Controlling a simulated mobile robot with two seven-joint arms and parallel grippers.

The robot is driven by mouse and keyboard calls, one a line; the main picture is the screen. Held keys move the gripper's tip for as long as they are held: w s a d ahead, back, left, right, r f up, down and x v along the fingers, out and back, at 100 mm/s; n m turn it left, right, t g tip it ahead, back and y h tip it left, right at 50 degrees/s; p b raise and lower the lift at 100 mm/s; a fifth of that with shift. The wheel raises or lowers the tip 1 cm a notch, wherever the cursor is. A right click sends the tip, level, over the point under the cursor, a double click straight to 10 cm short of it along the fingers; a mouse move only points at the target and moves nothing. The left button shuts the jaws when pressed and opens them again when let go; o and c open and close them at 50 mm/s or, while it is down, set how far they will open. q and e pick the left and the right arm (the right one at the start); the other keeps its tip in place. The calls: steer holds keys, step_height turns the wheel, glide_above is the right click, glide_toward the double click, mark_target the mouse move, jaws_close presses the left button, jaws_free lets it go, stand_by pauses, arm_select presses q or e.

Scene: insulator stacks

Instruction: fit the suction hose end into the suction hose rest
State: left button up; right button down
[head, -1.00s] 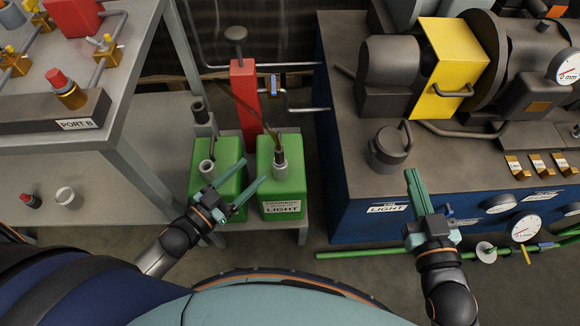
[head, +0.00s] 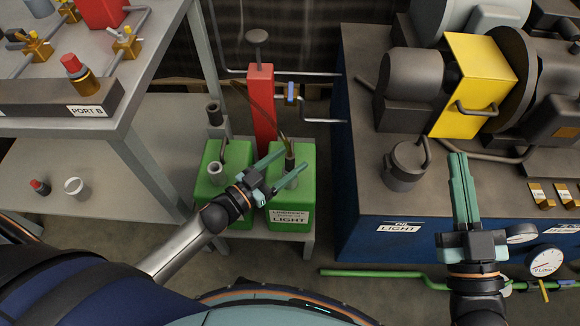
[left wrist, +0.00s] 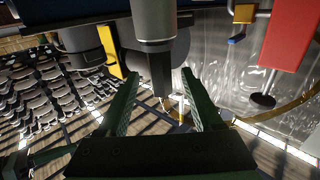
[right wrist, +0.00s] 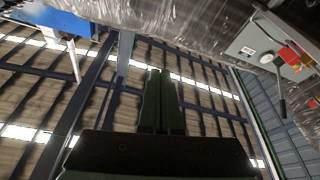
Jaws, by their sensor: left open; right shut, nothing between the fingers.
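Two green canisters stand side by side, the left one (head: 212,185) with a pale open neck (head: 216,170) and the right one (head: 300,188) with a label. The grey suction hose end (head: 290,149) stands upright at the right canister's neck, with a thin brown hose at its top. In the left wrist view a grey upright cylinder (left wrist: 153,22), seemingly this hose end, lies ahead between the fingers. My left gripper (head: 294,159) is open, its fingertips on either side of it. A dark upright holder (head: 214,113), perhaps the hose rest, stands behind the left canister. My right gripper (head: 457,157) is shut and empty.
A red hand pump (head: 260,105) with pipes stands behind the canisters. A workbench (head: 150,165) with valves is on the left. A blue machine base (head: 365,235) with a yellow guard (head: 475,75) is on the right, beneath my right gripper. A green pipe (head: 370,273) runs low in front.

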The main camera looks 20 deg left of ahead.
arm_select(q)
steer(key=x, duration=0.4)
steer(key=shift+b, duration=0.35)
jaws_close()
arm_select(e)
steer(key=r+y, duration=0.1)
steer(key=s+r+n+t+y, duration=0.1)
steer(key=r, duration=0.1)
steer(key=s+r+n, duration=0.1)
steer(key=r, duration=0.1)
steer(key=shift+a+t+y, duration=0.25)
steer(key=shift+t+y, duration=0.05)
steer(key=shift+y, duration=0.1)
